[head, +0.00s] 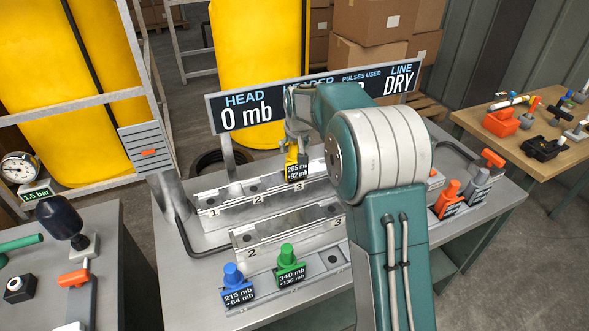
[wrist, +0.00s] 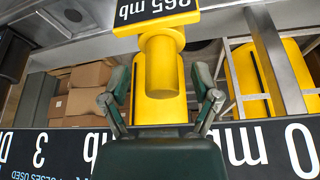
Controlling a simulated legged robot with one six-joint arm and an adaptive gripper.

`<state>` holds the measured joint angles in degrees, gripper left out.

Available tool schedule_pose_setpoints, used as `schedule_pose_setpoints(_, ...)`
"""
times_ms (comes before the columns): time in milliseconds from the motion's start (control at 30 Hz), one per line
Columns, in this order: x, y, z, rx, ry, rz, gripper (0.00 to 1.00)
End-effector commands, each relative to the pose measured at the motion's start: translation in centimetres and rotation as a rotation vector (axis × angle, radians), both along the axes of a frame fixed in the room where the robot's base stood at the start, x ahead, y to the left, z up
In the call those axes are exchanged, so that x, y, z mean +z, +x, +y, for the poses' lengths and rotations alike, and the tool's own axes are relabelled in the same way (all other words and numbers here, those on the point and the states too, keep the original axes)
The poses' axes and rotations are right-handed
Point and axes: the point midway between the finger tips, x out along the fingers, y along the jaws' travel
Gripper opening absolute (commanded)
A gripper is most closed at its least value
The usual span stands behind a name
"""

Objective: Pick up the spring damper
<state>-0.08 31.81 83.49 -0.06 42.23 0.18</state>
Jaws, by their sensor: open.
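A yellow piece with a black label reading 265 mb (head: 292,165) stands upright near slot 3 of the rear metal rail. No label names the spring damper, but this yellow piece is the one at my gripper. My gripper (head: 297,138) is just above it, fingers pointing down. In the wrist view the yellow piece (wrist: 159,68) lies between the two spread fingers of my gripper (wrist: 161,88), with visible gaps on both sides. A blue piece (head: 233,276) marked 215 mb and a green piece (head: 288,258) marked 340 mb stand on the front rail.
A display board (head: 245,108) reading HEAD 0 mb and LINE DRY stands close behind my gripper. Orange-topped (head: 447,194) and grey (head: 479,183) pieces stand at the bench's right. My arm hides part of the rails. Side tables hold other parts.

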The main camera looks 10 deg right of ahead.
Motion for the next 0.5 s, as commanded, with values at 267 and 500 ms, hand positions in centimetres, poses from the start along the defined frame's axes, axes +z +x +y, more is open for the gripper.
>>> schedule_pose_setpoints(267, -0.56, 0.25, 0.02, 0.001, 0.0, -0.001, 0.79)
schedule_pose_setpoints(500, -0.56, 0.24, 0.0, 0.0, 0.0, -0.001, 0.0)
